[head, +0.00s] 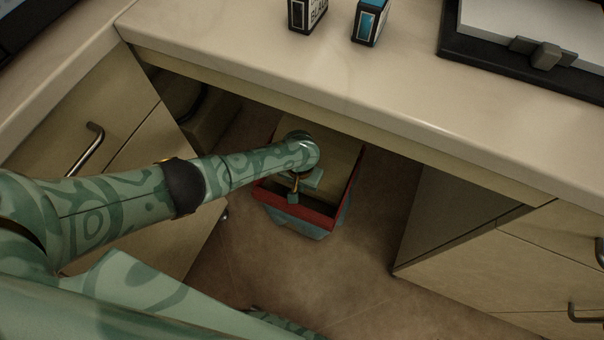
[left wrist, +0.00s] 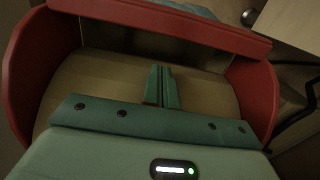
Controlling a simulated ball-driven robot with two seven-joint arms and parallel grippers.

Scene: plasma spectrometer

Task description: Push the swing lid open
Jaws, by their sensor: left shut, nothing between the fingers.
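The bin (head: 349,190) stands on the floor under the counter, with a red rim and a bluish body. Its tan swing lid (head: 342,155) shows inside the rim, partly hidden by my left arm. In the left wrist view, the lid (left wrist: 90,78) lies between the red side walls (left wrist: 262,95), and a dark gap shows between its far edge and the red front bar (left wrist: 165,20); it looks tilted inward. My left gripper (head: 293,198) is shut and empty, over the lid inside the rim. Its fingertips (left wrist: 163,70) look close to the lid; contact is unclear. My right gripper is out of view.
The counter (head: 300,75) overhangs the bin. Drawer cabinets stand left (head: 75,120) and right (head: 510,255) of the knee space. Two small boxes (head: 308,14) (head: 369,22) and a dark tray (head: 480,55) sit on the counter. The floor before the bin is clear.

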